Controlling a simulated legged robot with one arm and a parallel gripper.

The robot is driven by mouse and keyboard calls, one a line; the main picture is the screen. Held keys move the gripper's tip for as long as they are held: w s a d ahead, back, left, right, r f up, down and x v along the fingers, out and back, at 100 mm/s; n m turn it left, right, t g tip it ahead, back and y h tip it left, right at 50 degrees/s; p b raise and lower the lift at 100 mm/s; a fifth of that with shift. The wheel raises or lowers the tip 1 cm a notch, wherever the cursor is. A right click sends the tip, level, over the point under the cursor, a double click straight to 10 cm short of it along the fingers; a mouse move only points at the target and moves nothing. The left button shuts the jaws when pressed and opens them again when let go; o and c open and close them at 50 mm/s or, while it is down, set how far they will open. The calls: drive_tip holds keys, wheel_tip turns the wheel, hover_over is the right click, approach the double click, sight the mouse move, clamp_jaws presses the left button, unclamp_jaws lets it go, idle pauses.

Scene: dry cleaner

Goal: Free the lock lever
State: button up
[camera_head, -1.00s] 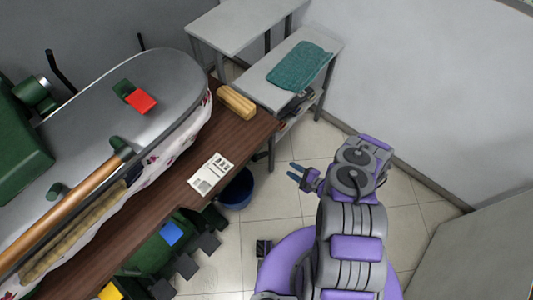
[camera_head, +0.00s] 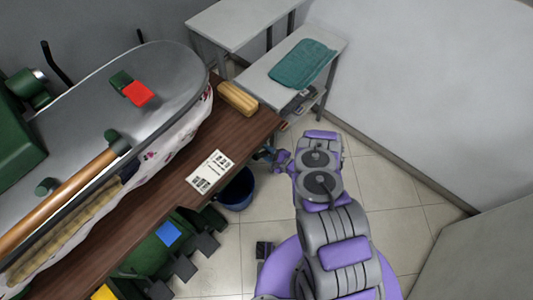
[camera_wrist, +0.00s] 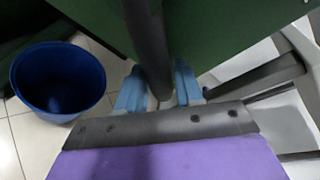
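My gripper (camera_head: 268,154) is beside the right end of the wooden table, partly hidden by my arm in the head view. In the wrist view its two blue fingers (camera_wrist: 160,90) are apart, on either side of a dark grey upright bar (camera_wrist: 148,40). The bar's lower end is between the fingers; I cannot tell if they touch it. It stands against a green panel (camera_wrist: 215,28) and may be the lock lever. A red block (camera_head: 138,93) on a green mount sits on the grey pressing machine (camera_head: 175,70).
A blue bucket (camera_head: 238,190) stands on the floor below the table (camera_head: 165,190). A card (camera_head: 210,172) and a yellow-tan block (camera_head: 238,98) lie on the table. A shelf with a teal cloth (camera_head: 303,63) stands behind. The tiled floor at right is clear.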

drive_tip(key=shift+w+a, duration=0.15)
clamp_jaws()
idle(0.4)
